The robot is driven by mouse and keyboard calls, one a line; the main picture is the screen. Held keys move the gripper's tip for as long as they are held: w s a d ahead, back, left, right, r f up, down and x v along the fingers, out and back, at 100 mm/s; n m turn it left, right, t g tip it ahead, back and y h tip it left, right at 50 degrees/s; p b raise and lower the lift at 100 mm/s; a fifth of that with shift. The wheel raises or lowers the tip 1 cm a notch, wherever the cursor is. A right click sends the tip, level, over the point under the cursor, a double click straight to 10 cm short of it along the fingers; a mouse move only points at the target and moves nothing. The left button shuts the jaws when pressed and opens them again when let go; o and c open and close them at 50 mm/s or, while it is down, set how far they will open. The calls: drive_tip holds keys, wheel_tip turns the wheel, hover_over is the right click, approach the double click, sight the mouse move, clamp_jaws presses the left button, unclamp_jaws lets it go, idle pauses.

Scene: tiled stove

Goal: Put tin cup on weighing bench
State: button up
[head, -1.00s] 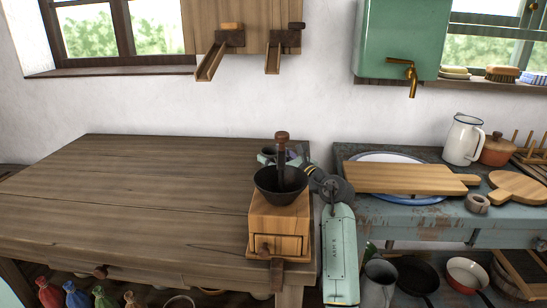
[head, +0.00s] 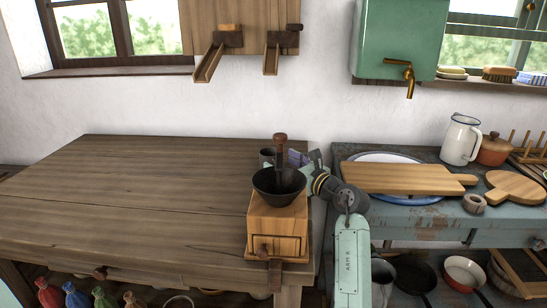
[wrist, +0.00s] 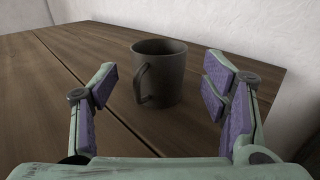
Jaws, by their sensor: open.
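The tin cup, a dark grey mug (wrist: 165,78), stands upright on the wooden table in the wrist view, its handle toward the camera and left. In the head view the cup (head: 265,157) shows partly behind the coffee grinder. My gripper (wrist: 158,88) is open, its purple-padded fingers spread to either side of the near space, with the cup ahead and apart from the pads. In the head view my gripper (head: 296,160) is right of the cup, partly hidden by the grinder. No scales show to mark out the weighing bench.
The wooden table (head: 130,190) is clear to the left. A coffee grinder (head: 278,222) stands at its right front corner, close to my arm. A worn blue bench (head: 420,218) at right holds a cutting board (head: 400,178), a white jug (head: 461,140) and other kitchenware. A wall stands behind.

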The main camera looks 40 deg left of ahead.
drive_tip(key=v, duration=0.7)
drive_tip(key=shift+d, duration=0.1)
drive_tip(key=shift+r, duration=0.1)
idle(0.5)
